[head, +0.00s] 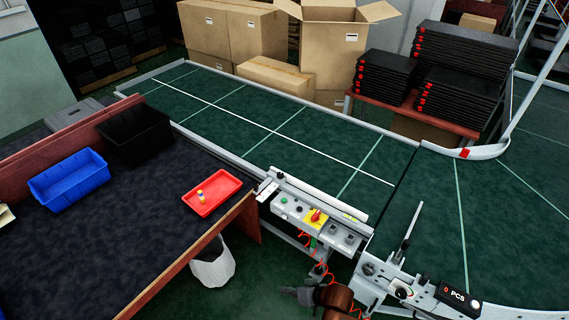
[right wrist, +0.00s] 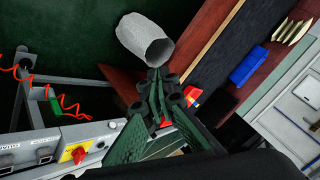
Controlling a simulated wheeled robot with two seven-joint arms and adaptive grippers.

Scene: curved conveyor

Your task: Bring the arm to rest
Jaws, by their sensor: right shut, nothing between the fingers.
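My right gripper (head: 292,292) shows low in the head view, at the bottom edge below the conveyor's control panel, with part of my arm beside it. It is shut and empty, held out in front of the table's right end. In the right wrist view its green and black fingers (right wrist: 158,76) come together at the tips, with a white bin (right wrist: 146,40) just beyond them in the picture. My left gripper is not in view.
The control panel (head: 318,217) edges the green conveyor (head: 270,118), whose belt is clear.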

